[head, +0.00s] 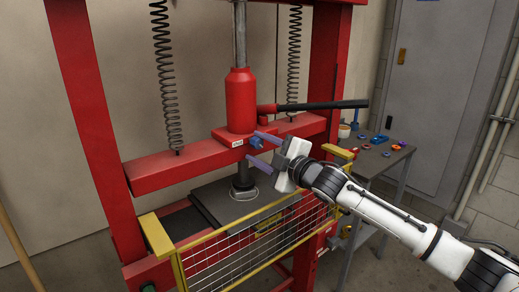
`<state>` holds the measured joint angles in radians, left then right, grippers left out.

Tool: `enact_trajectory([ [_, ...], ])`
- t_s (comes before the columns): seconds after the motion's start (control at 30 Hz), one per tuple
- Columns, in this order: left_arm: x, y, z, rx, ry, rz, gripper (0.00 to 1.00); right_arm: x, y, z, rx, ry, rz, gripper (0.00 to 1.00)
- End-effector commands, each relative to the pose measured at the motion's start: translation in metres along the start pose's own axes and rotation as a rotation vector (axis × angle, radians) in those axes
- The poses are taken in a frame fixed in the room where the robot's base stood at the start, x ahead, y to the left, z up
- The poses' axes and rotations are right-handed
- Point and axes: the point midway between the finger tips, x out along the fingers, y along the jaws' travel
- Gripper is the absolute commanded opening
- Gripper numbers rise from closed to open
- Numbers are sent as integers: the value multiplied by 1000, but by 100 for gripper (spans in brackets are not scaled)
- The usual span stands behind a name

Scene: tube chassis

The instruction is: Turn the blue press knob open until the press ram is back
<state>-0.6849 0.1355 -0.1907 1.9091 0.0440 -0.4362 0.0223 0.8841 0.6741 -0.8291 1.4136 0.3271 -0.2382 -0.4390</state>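The blue press knob (257,142) sits on the front of the red jack base, at the right end of a small plate. My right gripper (258,148) reaches in from the right, with one purple finger above the knob and the other below it. The fingers are spread apart, and contact with the knob cannot be made out. The press ram (243,180) is a dark rod under the red crossbeam (175,170), and its lower end is close to the dark press bed (210,205). My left gripper is out of view.
A yellow mesh guard (230,262) stands in front of the bed, below my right arm. A black-handled pump lever (320,105) sticks out to the right above my gripper. A side table (372,162) with small coloured parts stands at the right.

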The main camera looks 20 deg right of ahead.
Motion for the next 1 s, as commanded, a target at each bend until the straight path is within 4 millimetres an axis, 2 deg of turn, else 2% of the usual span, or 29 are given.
enact_trajectory([
  [0.13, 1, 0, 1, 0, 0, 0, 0, -5, 0, 0, 0, 0, 1, 44],
  [0.23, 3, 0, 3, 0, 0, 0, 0, -16, -2, 1, -1, 0, -1, 44],
  [0.5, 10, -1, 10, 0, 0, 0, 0, -65, -4, 2, -1, -2, -4, 44],
  [0.7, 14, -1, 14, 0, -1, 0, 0, -94, -3, 2, -2, -3, -3, 44],
  [1.0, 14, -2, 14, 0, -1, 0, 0, -104, -1, 0, 0, -1, -1, 44],
])
